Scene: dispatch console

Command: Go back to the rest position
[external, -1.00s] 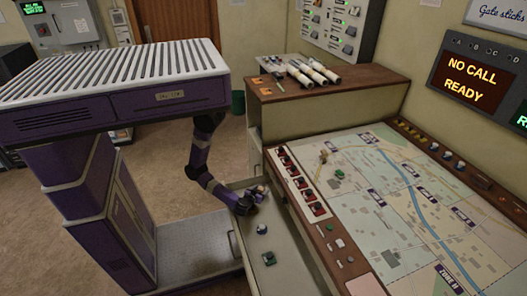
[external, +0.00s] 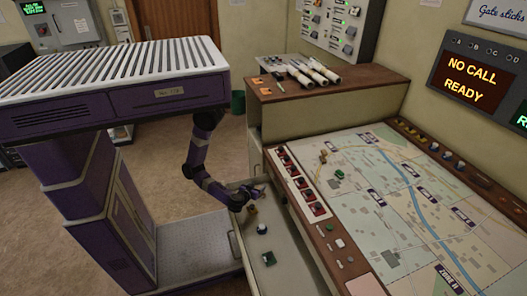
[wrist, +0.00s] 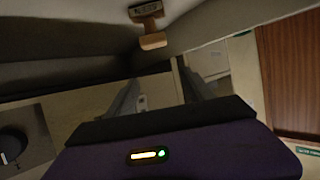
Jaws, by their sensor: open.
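My gripper (external: 258,193) is open and empty over the far end of the open drawer (external: 292,275). In the wrist view its two fingers stand apart (wrist: 158,95). A small tan wooden piece with a dark labelled top (wrist: 150,25) shows beyond the fingers, apart from them. In the external view a small tan piece (external: 252,209) is in the drawer just below my gripper. A white and dark round piece (external: 262,229) and a green piece (external: 268,258) are also in the drawer.
The map console (external: 400,205) with its red switch strip (external: 300,187) borders the drawer on the right. A wooden-topped cabinet (external: 340,88) with white rolls (external: 313,72) stands behind. Open floor (external: 165,160) is left of the drawer.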

